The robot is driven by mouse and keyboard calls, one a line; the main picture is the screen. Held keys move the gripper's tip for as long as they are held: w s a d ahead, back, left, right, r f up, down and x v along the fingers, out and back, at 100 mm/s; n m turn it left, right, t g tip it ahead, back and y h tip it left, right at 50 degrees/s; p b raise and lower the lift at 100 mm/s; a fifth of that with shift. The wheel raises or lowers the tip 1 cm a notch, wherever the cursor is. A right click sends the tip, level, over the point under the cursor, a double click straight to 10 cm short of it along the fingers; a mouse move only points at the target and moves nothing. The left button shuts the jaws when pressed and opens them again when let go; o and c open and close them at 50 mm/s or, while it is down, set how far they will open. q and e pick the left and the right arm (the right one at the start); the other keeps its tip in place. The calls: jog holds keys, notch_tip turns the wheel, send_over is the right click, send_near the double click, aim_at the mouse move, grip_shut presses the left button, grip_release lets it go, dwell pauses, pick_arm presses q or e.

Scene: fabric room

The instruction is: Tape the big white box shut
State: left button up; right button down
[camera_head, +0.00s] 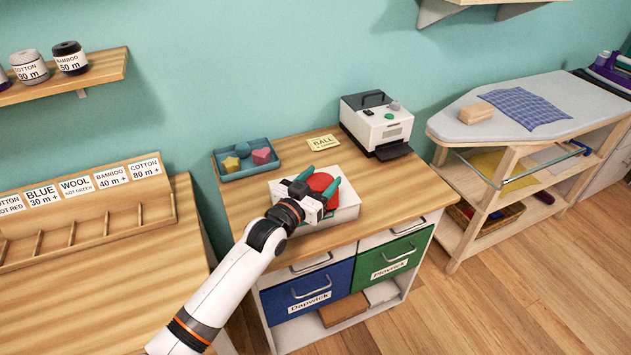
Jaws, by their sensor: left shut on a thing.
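The big white box (346,212) lies on the wooden cabinet top near its front edge. My left gripper (318,186) is over the box, its teal fingers shut on a round red thing (321,180) that looks like a tape roll or dispenser. The gripper and the red thing hide much of the box's top, so I cannot tell how its flaps lie or whether the red thing touches it. My right gripper is not in view.
A blue tray (246,172) with small coloured shapes, a "BALL" card (322,143) and a white machine (377,122) stand behind the box. Free wood lies right of the box. An ironing table (530,110) stands to the right.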

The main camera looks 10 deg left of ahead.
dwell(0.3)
pick_arm(q)
jog(key=shift+w+d+f+b, duration=0.15)
jog(key=shift+w+d, duration=0.2)
jog(key=shift+d, duration=0.3)
jog(key=shift+w+d+r+b, duration=0.15)
jog(key=shift+w+d, duration=0.2)
jog(key=shift+d, duration=0.25)
jog(key=shift+d+f, duration=0.1)
jog(key=shift+w+d+b, duration=0.35)
jog(key=shift+w+d, duration=0.45)
jog(key=shift+d, duration=0.35)
jog(key=shift+w+d+b, duration=0.25)
jog(key=shift+w+d, duration=0.15)
jog(key=shift+d, duration=0.25)
jog(key=shift+w+d+b, duration=0.25)
jog(key=shift+w+d, duration=0.1)
jog(key=shift+d, duration=0.3)
